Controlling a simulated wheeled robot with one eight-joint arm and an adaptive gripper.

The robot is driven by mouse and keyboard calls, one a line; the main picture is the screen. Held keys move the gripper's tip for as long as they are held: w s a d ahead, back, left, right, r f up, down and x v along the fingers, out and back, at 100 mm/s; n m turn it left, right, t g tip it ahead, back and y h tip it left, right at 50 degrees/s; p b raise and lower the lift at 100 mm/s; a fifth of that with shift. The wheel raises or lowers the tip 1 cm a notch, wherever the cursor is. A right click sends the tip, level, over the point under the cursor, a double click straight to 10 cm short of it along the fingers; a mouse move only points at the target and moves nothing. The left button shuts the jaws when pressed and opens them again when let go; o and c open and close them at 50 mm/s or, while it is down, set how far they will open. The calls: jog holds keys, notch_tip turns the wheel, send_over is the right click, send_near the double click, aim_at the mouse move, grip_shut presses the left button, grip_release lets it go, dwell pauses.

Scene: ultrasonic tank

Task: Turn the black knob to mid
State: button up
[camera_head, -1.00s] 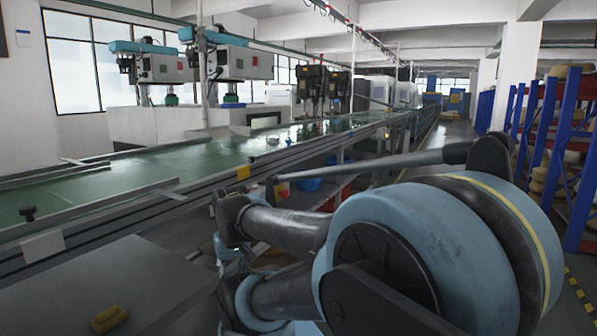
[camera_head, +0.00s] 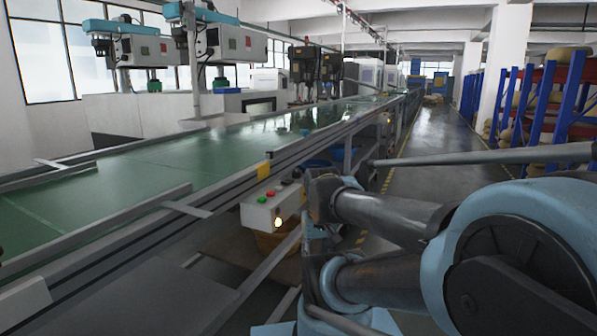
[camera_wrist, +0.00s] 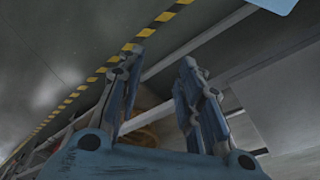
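In the head view a pale control box (camera_head: 268,210) is mounted at the side of the conveyor, left of my arm. It has a red button (camera_head: 270,193), a green button (camera_head: 262,199) and a glowing light (camera_head: 278,222). I cannot make out a black knob on it for certain. In the wrist view my gripper (camera_wrist: 164,56) is open and empty, with its two fingers apart. Behind the fingers I see floor and a pale beam; no control box shows there. My gripper's fingers cannot be made out in the head view.
A long green conveyor (camera_head: 150,180) runs from the left into the distance. A grey flat surface (camera_head: 130,295) fills the lower left. Blue racks (camera_head: 550,100) stand at the right. The aisle floor (camera_head: 435,145) is open. A yellow-black floor stripe (camera_wrist: 85,88) crosses the wrist view.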

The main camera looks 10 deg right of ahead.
jog(key=o, duration=0.4)
jog(key=shift+s+r, duration=0.15)
notch_tip(320, 180, up, 32)
jog(key=m+g, duration=0.3)
jog(key=m, duration=0.8)
send_over(296, 171)
notch_tip(296, 171, down, 17)
jog(key=shift+f, duration=0.15)
